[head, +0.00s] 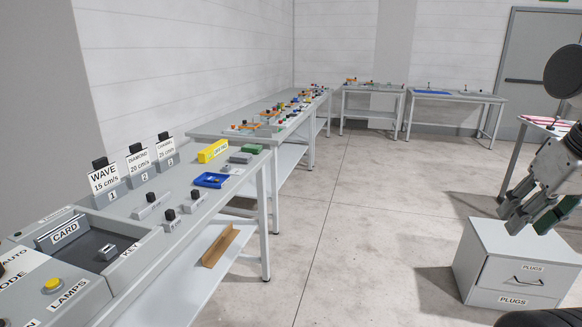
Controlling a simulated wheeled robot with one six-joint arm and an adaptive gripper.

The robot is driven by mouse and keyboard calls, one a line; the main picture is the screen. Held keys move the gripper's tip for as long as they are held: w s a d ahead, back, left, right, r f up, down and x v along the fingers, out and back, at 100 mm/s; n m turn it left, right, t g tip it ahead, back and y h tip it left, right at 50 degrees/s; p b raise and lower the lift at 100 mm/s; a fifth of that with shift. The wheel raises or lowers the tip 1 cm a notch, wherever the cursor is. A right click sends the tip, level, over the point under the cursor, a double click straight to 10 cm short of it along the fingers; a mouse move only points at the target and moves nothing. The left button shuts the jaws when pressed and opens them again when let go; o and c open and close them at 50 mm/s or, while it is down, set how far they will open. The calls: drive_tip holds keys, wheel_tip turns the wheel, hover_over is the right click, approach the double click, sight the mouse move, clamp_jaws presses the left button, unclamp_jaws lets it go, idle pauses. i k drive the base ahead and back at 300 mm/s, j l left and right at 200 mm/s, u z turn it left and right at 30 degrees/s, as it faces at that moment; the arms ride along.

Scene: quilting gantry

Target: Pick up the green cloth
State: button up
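A small green folded piece (252,148), which looks like the green cloth, lies flat on the grey left-hand table beside a grey block. It is small in the head view, so its material is hard to make out. My gripper (531,217) hangs at the right edge, above a white drawer cabinet and far from that table. A dark green patch (558,213) shows at the gripper's right side. I cannot tell whether it is part of a finger or something held, nor whether the fingers are closed.
The left table also bears a yellow box (213,151), a blue tray (210,180), black-knobbed blocks and labelled signs. A control panel (60,275) is at its near end. Further tables line the left and back. The white drawer cabinet (520,268) stands at right. The middle floor is clear.

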sight(255, 149)
drive_tip(key=i+u, duration=0.1)
drive_tip(key=i, duration=0.6)
drive_tip(key=i+l+u, duration=0.1)
drive_tip(key=i, duration=0.6)
drive_tip(key=i+l+u, duration=0.15)
drive_tip(key=i+u, duration=0.25)
drive_tip(key=i+l+u, duration=0.75)
